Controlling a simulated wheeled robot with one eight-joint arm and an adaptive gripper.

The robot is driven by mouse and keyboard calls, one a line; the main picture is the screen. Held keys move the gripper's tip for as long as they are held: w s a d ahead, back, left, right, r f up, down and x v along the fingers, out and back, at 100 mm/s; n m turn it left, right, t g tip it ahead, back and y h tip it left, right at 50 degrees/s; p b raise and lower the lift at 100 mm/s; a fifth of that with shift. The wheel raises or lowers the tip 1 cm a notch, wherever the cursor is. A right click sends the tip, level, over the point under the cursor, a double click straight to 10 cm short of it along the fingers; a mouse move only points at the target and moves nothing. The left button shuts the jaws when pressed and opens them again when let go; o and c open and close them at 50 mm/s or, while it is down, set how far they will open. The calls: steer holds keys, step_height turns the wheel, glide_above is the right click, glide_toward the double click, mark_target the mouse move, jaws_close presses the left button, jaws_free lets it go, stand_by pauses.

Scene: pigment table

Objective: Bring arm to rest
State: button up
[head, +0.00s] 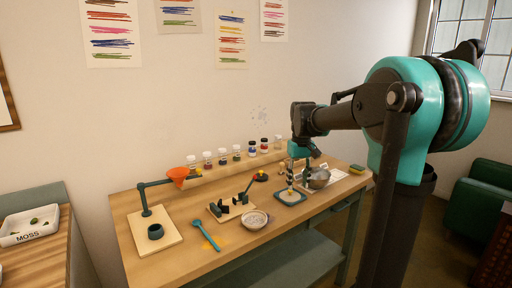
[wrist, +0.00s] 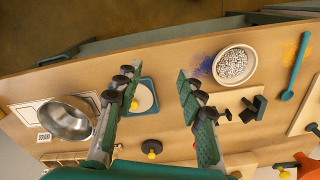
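My gripper (head: 298,168) hangs over the right part of the wooden table (head: 140,260) in the head view, at the end of my teal and black arm.
A metal bowl (head: 318,179) stands right of the gripper. Several jars (head: 222,156) line the back shelf.

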steer(key=s+d+f+m+t, duration=0.1)
steer(key=s+d+f+t, duration=0.1)
steer(key=s+f, duration=0.7)
steer(key=s+d+f+m+t, duration=0.1)
steer(key=s+d+f+t, duration=0.1)
steer(key=s+f, duration=0.8)
steer(key=s, duration=0.3)
steer(key=shift+s+f+m, duration=0.15)
steer(key=shift+f+m, duration=0.1)
steer(key=shift+m, duration=0.05)
